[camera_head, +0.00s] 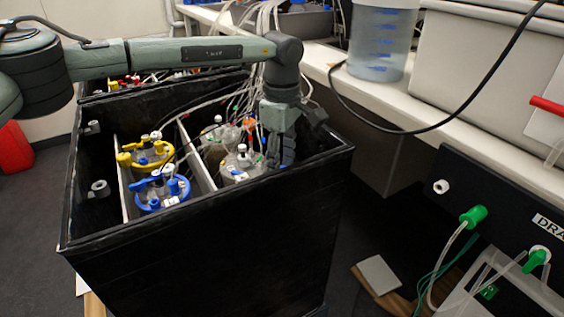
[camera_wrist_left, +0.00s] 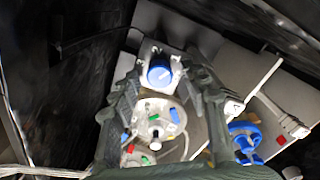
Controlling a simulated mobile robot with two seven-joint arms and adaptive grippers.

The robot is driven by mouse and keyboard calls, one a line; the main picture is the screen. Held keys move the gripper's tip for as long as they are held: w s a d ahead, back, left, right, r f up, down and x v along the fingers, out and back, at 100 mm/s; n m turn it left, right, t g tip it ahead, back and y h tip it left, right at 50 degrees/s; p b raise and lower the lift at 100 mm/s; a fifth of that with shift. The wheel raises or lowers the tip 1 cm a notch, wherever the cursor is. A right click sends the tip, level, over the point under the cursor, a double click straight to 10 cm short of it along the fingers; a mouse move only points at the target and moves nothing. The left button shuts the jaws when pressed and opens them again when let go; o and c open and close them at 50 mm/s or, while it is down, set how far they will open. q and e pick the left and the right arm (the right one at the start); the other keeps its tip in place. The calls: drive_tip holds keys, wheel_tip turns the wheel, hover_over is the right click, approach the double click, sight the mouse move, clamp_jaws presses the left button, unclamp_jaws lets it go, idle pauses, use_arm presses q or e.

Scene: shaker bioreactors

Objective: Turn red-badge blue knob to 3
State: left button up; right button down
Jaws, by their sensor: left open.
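In the head view, my left gripper (camera_head: 281,150) points down into the right part of the black box, and the knob is hidden there. My right gripper is in neither view.
The black box (camera_head: 215,240) holds clear-lidded vessels (camera_head: 238,164), a yellow-topped vessel (camera_head: 148,151) and a blue-topped vessel (camera_head: 162,191), split by pale dividers. Tubes and wires hang beside my left wrist. A bench with a large clear container (camera_head: 380,45) stands behind.

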use_arm(q)
drive_tip(key=shift+f, duration=0.1)
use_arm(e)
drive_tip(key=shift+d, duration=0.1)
use_arm(q)
clamp_jaws()
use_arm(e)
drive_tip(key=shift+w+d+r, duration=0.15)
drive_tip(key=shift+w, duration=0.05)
